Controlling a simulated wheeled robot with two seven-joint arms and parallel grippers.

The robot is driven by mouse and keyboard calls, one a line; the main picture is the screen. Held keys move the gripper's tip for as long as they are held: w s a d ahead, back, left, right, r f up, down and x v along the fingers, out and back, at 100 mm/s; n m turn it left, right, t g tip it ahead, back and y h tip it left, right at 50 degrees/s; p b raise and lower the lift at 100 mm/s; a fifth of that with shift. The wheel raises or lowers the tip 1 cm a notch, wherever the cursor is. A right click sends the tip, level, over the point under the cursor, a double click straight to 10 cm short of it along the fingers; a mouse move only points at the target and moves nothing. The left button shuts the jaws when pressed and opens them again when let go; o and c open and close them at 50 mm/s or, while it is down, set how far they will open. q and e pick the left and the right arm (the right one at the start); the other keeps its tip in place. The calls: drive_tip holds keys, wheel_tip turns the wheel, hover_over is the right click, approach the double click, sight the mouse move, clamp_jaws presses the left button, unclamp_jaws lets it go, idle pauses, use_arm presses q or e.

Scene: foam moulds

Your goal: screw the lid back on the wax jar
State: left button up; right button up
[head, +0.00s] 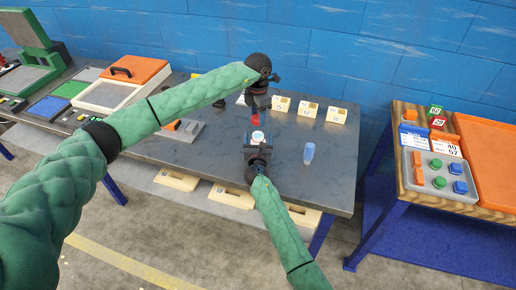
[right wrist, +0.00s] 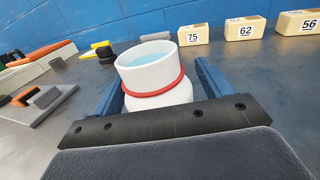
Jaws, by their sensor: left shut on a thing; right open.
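The wax jar (right wrist: 155,76) is white with a red ring round its neck. Its mouth is open and pale blue shows inside. It stands on the table between the two blue fingers of my right gripper (right wrist: 160,92), which is open, with gaps beside the jar. The jar also shows in the head view (head: 257,137). My left gripper (head: 256,112) points down above the jar and is shut on a small red thing, apparently the lid (head: 255,120). A gap shows between it and the jar. My left gripper is not in the right wrist view.
Cream blocks numbered 75 (right wrist: 193,35), 62 (right wrist: 245,28) and 56 (right wrist: 297,23) line the back. A grey piece (head: 181,130) lies left. A side table (head: 398,170) holds trays.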

drive_tip(key=shift+c, duration=0.2)
drive_tip(key=c, duration=1.4)
use_arm(q)
hover_over(258, 136)
drive_tip(key=shift+s+f, duration=0.15)
drive_tip(key=shift+f, duration=2.3)
drive_tip(key=shift+f, duration=0.1)
drive_tip(key=shift+f, duration=0.8)
drive_tip(key=shift+f, duration=0.55)
